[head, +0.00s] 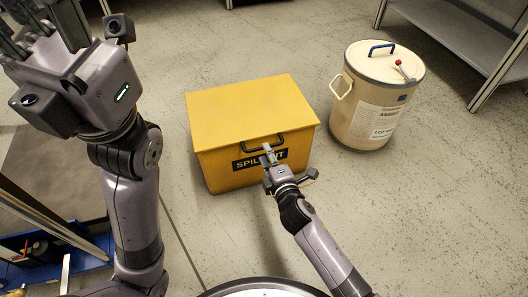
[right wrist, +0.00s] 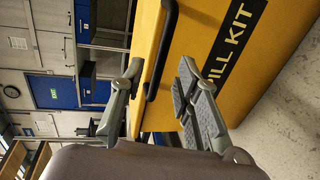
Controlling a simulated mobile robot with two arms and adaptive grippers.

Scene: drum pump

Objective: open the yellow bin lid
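The yellow bin (head: 252,115) stands on the floor in the middle of the head view, with its flat yellow lid (head: 245,98) closed. A dark handle (head: 249,145) is on its front, above a black "SPILL KIT" label. My right gripper (head: 268,153) is at the front of the bin, by the handle. In the right wrist view its two fingers (right wrist: 160,68) are apart, and the handle (right wrist: 158,52) shows between and beyond the tips; I cannot tell whether they touch it. My left gripper (head: 42,28) is raised at the upper left, its fingers spread and partly cut off.
A cream drum (head: 365,110) with a blue lid handle and a red-tipped lever stands close right of the bin. A metal shelf unit (head: 470,45) is at the upper right. Floor (head: 420,220) is clear at the right front.

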